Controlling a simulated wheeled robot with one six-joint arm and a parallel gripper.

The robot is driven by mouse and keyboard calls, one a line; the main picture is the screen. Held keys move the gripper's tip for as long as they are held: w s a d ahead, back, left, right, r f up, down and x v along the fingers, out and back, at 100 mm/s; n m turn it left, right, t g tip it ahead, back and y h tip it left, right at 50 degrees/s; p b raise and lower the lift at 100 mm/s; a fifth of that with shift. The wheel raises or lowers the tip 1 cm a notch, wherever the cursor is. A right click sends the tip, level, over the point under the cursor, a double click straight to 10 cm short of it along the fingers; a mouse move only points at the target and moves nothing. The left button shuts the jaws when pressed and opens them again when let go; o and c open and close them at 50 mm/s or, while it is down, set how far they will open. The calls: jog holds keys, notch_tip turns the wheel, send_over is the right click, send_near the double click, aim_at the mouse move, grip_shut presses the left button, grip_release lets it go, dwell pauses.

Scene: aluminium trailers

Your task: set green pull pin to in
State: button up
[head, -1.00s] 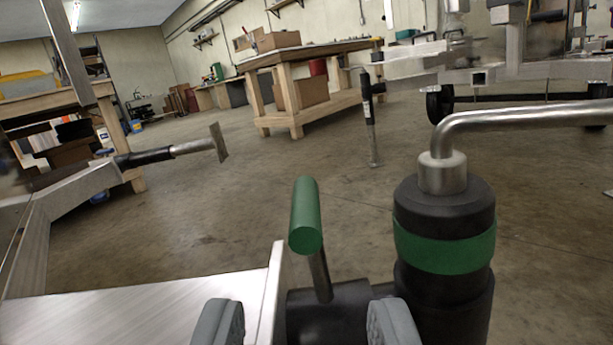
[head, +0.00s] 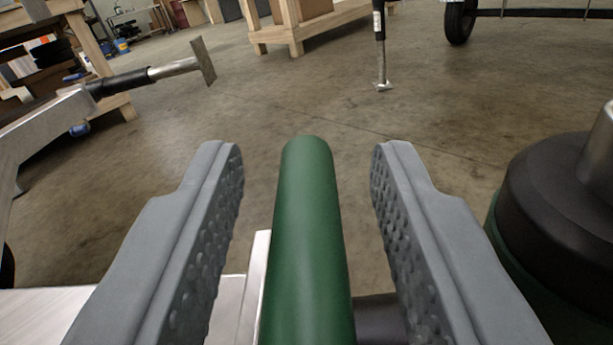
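The green pull pin (head: 308,240) shows its round green handle in the middle of the head view, pointing away from me. My gripper (head: 307,165) is open, with one grey padded finger on each side of the handle. Clear gaps show between the handle and both fingers, so neither touches it. The pin's metal shaft is hidden under the handle, so how far in it sits cannot be told.
A black jack with a green band (head: 548,235) stands close on the right. An aluminium trailer surface (head: 50,315) lies at the lower left, and another jack (head: 150,75) sticks out at the upper left. A wooden workbench (head: 290,25) stands behind open concrete floor.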

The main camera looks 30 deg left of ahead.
aim_at(330, 310)
grip_shut()
jog(key=shift+f, duration=1.95)
grip_release()
jog(key=v, duration=1.7)
jog(key=shift+s, duration=0.2)
jog(key=shift+d, duration=0.15)
